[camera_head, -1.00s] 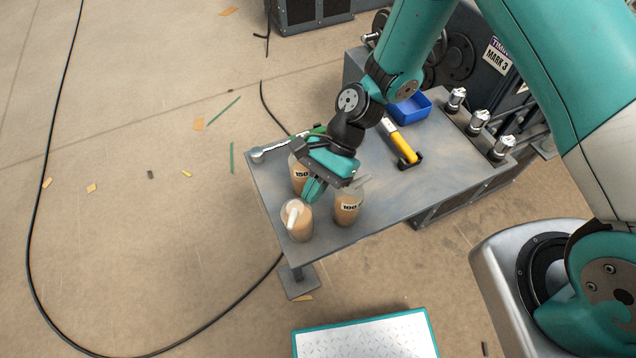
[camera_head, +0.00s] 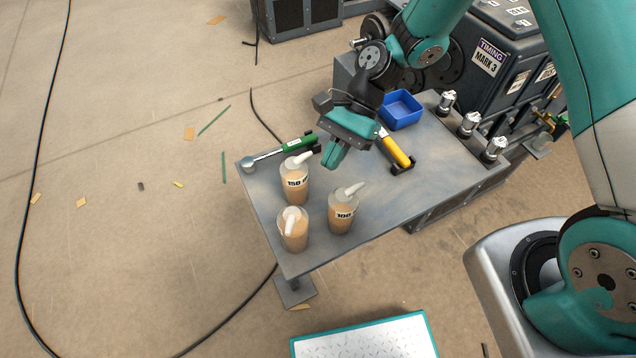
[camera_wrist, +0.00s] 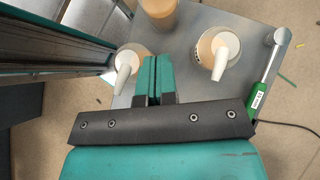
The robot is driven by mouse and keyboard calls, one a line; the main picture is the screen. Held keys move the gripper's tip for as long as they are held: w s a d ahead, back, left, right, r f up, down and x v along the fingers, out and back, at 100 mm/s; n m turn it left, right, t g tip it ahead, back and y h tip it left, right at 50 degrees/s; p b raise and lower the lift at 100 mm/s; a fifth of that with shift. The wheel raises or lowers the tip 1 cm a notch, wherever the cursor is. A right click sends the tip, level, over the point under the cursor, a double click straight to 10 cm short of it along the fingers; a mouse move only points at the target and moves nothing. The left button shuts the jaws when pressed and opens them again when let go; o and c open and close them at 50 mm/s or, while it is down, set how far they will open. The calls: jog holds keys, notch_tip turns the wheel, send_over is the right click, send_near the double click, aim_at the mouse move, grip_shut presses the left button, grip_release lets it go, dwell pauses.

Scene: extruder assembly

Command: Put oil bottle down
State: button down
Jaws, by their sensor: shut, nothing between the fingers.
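Three oil bottles with tan oil and pale spouts stand upright at the near left part of the grey table. They are the bottle marked 150 (camera_head: 295,186), the bottle marked 100 (camera_head: 342,214) and a front bottle (camera_head: 293,232) whose label is not seen. My gripper (camera_head: 332,164) is shut and empty, above the table and behind the bottles, touching none of them. In the wrist view my gripper's closed fingers (camera_wrist: 152,78) lie between two spouted bottles, one on the left (camera_wrist: 127,62) and one on the right (camera_wrist: 218,48).
A green-handled tool (camera_head: 280,151) lies along the table's far left edge. A yellow-handled tool (camera_head: 396,152) sits in a black holder. A blue tray (camera_head: 402,110) and several metal fittings (camera_head: 469,124) stand at the far right. The table's right front is clear.

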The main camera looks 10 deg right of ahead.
aim_at(297, 210)
jog(key=p+v, duration=0.3)
jog(key=v, duration=0.2)
jog(key=p+x, duration=0.1)
jog(key=x, duration=0.3)
jog(key=p+x, duration=0.2)
jog(key=x, duration=0.2)
jog(key=a+r+p+x, duration=0.1)
jog(key=x, duration=0.3)
jog(key=shift+s+a, duration=0.1)
jog(key=shift+s, duration=0.35)
jog(key=shift+s+a+f+p, duration=0.15)
jog(key=shift+s+a+p, duration=0.15)
jog(key=shift+a, duration=0.1)
jog(key=shift+s+a, duration=0.75)
jog(key=shift+a, duration=0.1)
jog(key=shift+w+d, duration=0.1)
